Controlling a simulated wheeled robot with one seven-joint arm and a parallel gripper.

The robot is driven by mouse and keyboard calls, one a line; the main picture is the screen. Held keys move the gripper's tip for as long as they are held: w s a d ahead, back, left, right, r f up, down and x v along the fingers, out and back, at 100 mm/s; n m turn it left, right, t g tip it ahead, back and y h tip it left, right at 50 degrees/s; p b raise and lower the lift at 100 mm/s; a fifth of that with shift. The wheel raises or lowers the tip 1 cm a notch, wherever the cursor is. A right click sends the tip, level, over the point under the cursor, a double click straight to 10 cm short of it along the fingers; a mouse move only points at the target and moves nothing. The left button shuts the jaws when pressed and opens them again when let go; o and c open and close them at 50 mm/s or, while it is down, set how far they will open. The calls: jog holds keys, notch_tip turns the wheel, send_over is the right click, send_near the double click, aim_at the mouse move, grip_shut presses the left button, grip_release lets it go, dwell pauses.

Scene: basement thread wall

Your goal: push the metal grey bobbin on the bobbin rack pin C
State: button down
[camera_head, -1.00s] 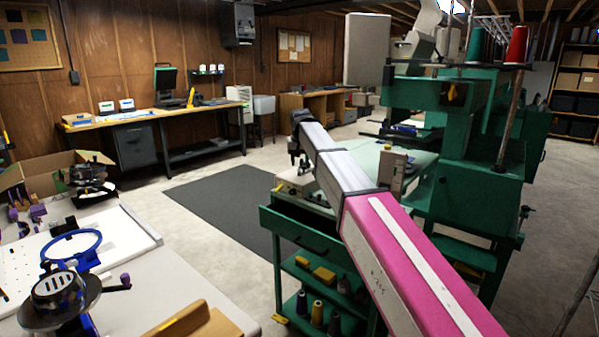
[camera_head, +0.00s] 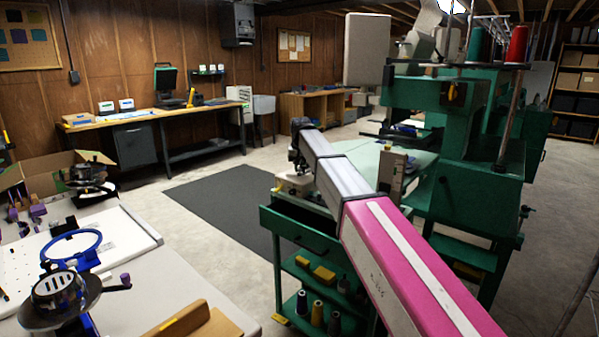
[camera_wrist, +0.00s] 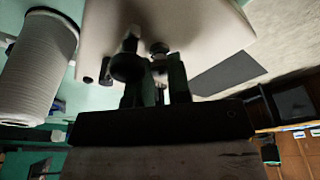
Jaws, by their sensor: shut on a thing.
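In the wrist view my gripper (camera_wrist: 153,82) shows as two dark fingers, shut on a small, shadowed piece, which looks like the metal grey bobbin (camera_wrist: 159,68). Its outline is unclear. Dark round knobs or posts (camera_wrist: 127,66) stand close by the fingertips, against a pale cream body (camera_wrist: 195,38). I cannot tell whether the bobbin touches any of them. In the head view my gripper (camera_head: 294,156) is small and dark at the far end of my arm, beside the green machine's table. I cannot make out the bobbin rack or pin C's letter.
A large ribbed pale grey spool (camera_wrist: 38,68) stands close at left in the wrist view. The green embroidery machine (camera_head: 465,170) and a green cart (camera_head: 300,240) with thread cones flank my arm. A white worktable (camera_head: 150,275) is front left. The dark floor mat (camera_head: 225,200) is clear.

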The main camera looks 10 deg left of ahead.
aim_at(300, 169)
jog(key=shift+r, duration=0.2)
jog(key=shift+r, duration=1.55)
